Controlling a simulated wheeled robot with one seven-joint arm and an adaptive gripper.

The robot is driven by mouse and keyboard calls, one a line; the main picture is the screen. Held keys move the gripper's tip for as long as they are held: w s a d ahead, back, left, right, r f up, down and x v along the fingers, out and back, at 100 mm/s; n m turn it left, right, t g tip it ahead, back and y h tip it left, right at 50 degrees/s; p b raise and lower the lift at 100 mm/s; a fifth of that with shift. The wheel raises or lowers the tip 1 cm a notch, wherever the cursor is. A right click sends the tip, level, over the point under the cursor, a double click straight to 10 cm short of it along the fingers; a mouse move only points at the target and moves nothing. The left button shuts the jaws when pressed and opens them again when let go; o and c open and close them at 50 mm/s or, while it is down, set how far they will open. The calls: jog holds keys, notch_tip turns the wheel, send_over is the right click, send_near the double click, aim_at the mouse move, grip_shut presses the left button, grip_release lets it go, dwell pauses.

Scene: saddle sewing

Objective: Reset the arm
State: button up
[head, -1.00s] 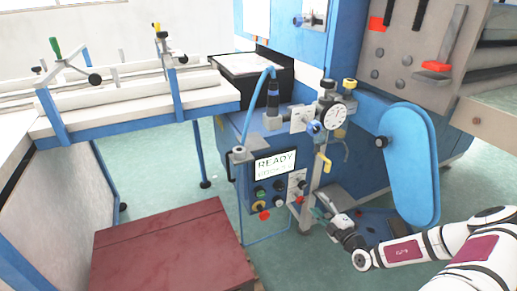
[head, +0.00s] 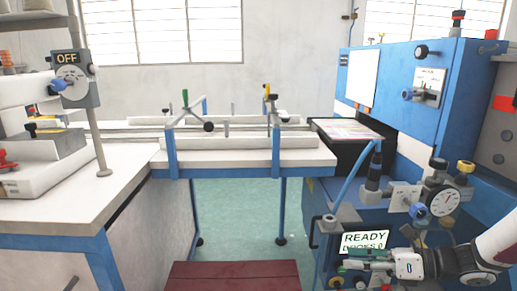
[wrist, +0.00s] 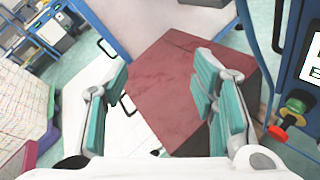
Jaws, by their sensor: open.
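My gripper (head: 352,261) is at the lower right of the head view, in front of the blue machine's control panel. Its two teal-padded fingers are spread wide in the wrist view (wrist: 160,78), with nothing between them. The white arm comes in from the right edge. The display (head: 364,242) reads READY with a second line below, partly covered by my gripper. Some buttons below the display are partly hidden too.
A dark red platform (head: 232,272) lies on the floor, also in the wrist view (wrist: 178,62). The blue machine (head: 440,75) fills the right. A white feed table (head: 240,158) spans the middle. A white bench (head: 110,190) with an OFF switch box (head: 72,78) stands left.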

jog(key=s+a+r+n+g+h, duration=0.3)
jog(key=s+a+r+n+g, duration=0.15)
jog(key=s+n, duration=0.35)
jog(key=s+a+r+n+g+h, duration=0.3)
jog(key=s+a+r+n, duration=0.2)
jog(key=s+r+n, duration=0.15)
jog(key=s+d+r+n+t+h, duration=0.15)
jog(key=s+n+h, duration=0.25)
jog(key=s+n, duration=0.45)
jog(key=s+d+r+n+h, duration=0.35)
jog(key=s+n, duration=0.25)
jog(key=s, duration=0.5)
notch_tip(320, 180, up, 26)
jog(key=t+p, duration=0.4)
jog(key=p, duration=2.1)
jog(key=shift+w, duration=0.2)
